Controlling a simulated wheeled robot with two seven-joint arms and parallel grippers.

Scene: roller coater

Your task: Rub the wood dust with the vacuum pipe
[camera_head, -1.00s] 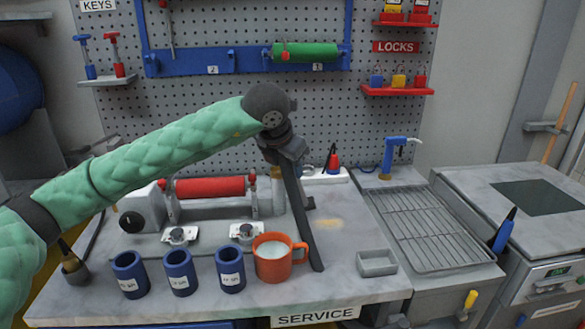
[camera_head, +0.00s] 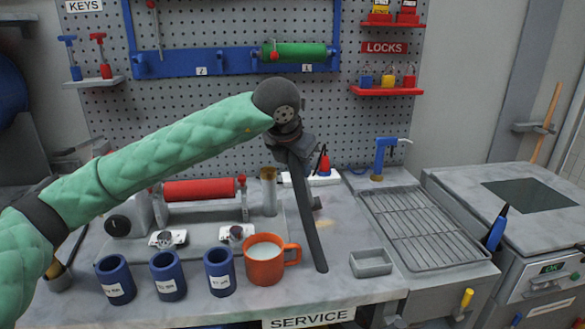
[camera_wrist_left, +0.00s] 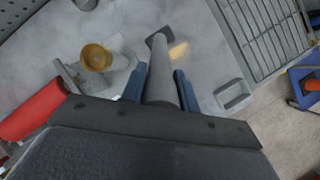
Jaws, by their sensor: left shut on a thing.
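My left gripper (camera_head: 293,152) is shut on a dark grey vacuum pipe (camera_head: 309,215), which slants down over the workbench. In the left wrist view the gripper's blue-grey fingers (camera_wrist_left: 160,85) sit on both sides of the pipe (camera_wrist_left: 163,75), whose far end is a flat, wider nozzle (camera_wrist_left: 157,40). The wood dust is a small tan patch (camera_head: 323,223) on the bench, just right of the pipe in the head view. In the left wrist view the dust (camera_wrist_left: 178,50) is beside the nozzle's right side. I cannot tell whether the nozzle touches the bench. My right gripper is not in view.
An orange mug (camera_head: 264,265) with white liquid stands close left of the pipe, beside several blue cups (camera_head: 168,279). A red roller (camera_head: 198,190) is behind them. A small grey tray (camera_head: 370,264) and a wire rack (camera_head: 420,228) lie to the right.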

